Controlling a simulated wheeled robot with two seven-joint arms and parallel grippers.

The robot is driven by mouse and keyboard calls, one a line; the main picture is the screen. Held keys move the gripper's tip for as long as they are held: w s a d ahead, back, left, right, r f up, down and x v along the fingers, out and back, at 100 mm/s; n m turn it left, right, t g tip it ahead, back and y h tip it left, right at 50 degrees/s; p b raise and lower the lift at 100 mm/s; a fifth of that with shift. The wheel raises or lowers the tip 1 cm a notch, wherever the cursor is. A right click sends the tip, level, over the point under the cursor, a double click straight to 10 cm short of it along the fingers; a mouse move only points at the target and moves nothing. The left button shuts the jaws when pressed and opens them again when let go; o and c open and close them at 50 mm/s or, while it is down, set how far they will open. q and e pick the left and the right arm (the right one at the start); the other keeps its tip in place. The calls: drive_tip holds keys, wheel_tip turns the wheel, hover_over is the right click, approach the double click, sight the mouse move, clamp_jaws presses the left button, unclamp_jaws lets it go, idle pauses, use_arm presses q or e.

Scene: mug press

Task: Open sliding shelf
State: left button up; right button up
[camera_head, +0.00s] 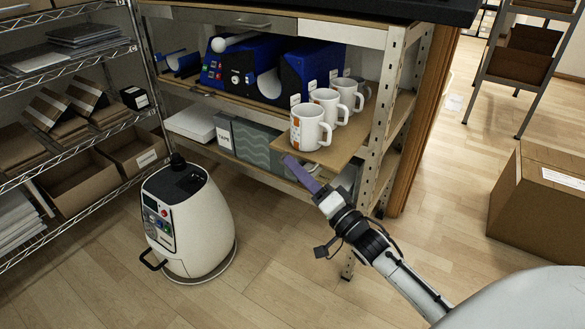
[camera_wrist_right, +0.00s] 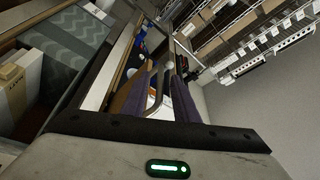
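A wooden shelf board (camera_head: 322,155) sticks out from the front of the metal rack, with several white mugs (camera_head: 307,128) standing in a row on it. My right gripper (camera_head: 300,172) has purple fingers and is just in front of and below the board's front edge, pointing toward the rack. I cannot tell whether it touches the board. In the right wrist view the two fingers (camera_wrist_right: 158,97) stand apart, with part of a white mug showing between them. Whether anything is held is not clear. My left gripper is not in view.
Blue presses (camera_head: 250,70) stand on the rack behind the mugs. A drawer with a handle (camera_head: 253,23) is above. Grey boxes (camera_head: 258,145) lie below. A white machine (camera_head: 188,220) stands on the floor at left, a cardboard box (camera_head: 540,205) at right.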

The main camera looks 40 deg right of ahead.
drive_tip(key=shift+x, duration=0.8)
drive_tip(key=shift+w, duration=0.15)
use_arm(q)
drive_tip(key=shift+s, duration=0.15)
use_arm(e)
drive_tip(key=shift+c, duration=0.4)
clamp_jaws()
drive_tip(key=shift+a, duration=0.15)
